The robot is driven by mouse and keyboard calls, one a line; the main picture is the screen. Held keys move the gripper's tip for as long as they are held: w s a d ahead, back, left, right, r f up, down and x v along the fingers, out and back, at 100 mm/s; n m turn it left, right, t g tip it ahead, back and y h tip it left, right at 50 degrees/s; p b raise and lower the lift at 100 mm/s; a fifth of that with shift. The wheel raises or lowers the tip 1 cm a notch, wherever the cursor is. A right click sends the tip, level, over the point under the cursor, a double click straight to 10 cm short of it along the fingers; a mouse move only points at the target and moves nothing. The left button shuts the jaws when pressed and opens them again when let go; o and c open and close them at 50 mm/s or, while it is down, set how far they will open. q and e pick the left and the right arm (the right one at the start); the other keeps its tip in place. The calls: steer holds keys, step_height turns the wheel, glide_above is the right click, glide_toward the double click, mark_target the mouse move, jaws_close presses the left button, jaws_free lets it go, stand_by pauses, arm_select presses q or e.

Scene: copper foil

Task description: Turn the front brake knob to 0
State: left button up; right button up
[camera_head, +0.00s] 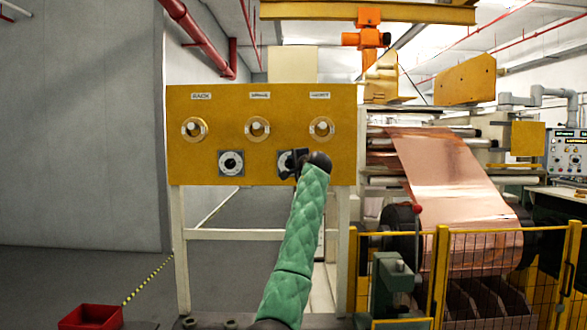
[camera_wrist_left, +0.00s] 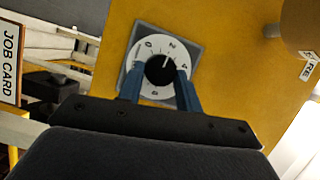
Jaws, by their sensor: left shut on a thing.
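The yellow control panel (camera_head: 210,100) faces me with two dial knobs on its lower part. The right-hand knob is mostly hidden in the head view by my left gripper (camera_head: 298,163). In the left wrist view this black knob (camera_wrist_left: 160,71) sits on a white numbered dial on a grey square plate (camera_wrist_left: 146,33). The other dial knob (camera_head: 231,163) is uncovered at the left. My right gripper is not in view.
Three round gauges or fittings (camera_head: 257,129) with small labels sit above the knobs. Copper foil (camera_head: 450,175) runs over rollers at the right, behind a yellow mesh guard (camera_head: 470,270). A red bin (camera_head: 92,317) is on the floor at lower left.

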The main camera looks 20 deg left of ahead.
arm_select(q)
steer(key=n+h, duration=0.1)
steer(key=n, duration=0.1)
steer(key=n+g+h, duration=0.1)
steer(key=n, duration=0.2)
steer(key=shift+a+r, duration=0.15)
steer(key=shift+r, duration=0.05)
steer(key=shift+a+n+h, duration=0.1)
steer(key=shift+n+h, duration=0.9)
steer(key=shift+n, duration=0.3)
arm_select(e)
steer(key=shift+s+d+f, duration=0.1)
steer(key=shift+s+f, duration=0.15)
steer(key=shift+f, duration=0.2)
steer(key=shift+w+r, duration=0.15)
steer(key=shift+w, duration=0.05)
arm_select(q)
steer(key=o, duration=1)
steer(key=shift+s+r, duration=0.1)
steer(key=shift+s, duration=0.05)
